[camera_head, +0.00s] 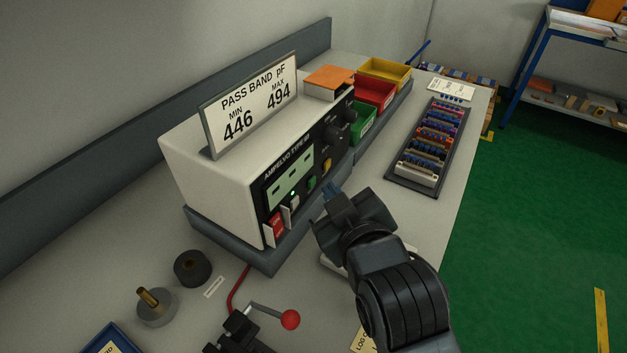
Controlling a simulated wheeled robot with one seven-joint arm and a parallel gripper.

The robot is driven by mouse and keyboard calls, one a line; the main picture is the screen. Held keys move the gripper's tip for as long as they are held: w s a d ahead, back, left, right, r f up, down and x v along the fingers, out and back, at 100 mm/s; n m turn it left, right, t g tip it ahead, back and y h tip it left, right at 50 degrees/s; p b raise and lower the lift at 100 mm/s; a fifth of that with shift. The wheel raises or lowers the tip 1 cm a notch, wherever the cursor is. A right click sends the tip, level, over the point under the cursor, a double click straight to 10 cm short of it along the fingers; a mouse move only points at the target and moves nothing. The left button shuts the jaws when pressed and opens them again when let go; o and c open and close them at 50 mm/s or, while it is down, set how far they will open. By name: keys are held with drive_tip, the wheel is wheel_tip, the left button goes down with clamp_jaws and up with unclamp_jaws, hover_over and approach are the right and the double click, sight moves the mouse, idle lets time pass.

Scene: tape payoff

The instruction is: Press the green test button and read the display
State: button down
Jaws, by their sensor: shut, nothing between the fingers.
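A white test instrument (205,178) with a black front panel stands on the bench. Its pale green display (289,180) shows short dark dashes and no digits I can read. The green test button (311,183) sits on the panel right of the display, with a yellow button (326,166) further right. A red switch (275,228) is at the panel's lower left. My gripper (329,190) is shut and empty, its tips just in front of the panel near the green button. I cannot tell whether they touch it. A sign (254,103) on top reads PASS BAND pF, MIN 446, MAX 494.
Green (363,127), red (376,93) and yellow (385,72) bins stand behind the instrument. A dark tray (404,176) of component strips lies to the right. A red-knobbed lever (290,319), a black roll (192,268) and a brass-pin spindle (155,309) are in front.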

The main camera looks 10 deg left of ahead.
drive_tip(key=shift+a, duration=0.1)
drive_tip(key=shift+w+a, duration=0.15)
drive_tip(key=shift+a, duration=0.15)
drive_tip(key=shift+w+a, duration=0.1)
drive_tip(key=shift+a, duration=0.25)
idle(0.9)
drive_tip(key=shift+d, duration=0.15)
drive_tip(key=shift+s+d+p, duration=0.3)
drive_tip(key=shift+d+p, duration=0.25)
drive_tip(key=shift+d, duration=0.05)
drive_tip(key=shift+d, duration=0.1)
drive_tip(key=shift+s+d+p, duration=0.2)
drive_tip(key=shift+s+d, duration=0.05)
drive_tip(key=shift+d, duration=0.4)
drive_tip(key=shift+s+d+p, duration=0.25)
drive_tip(key=shift+d, duration=0.45)
drive_tip(key=shift+s+d+p, duration=0.2)
drive_tip(key=shift+s+d, duration=0.05)
drive_tip(key=shift+d, duration=0.4)
drive_tip(key=shift+s+d, duration=0.1)
drive_tip(key=shift+d, duration=0.15)
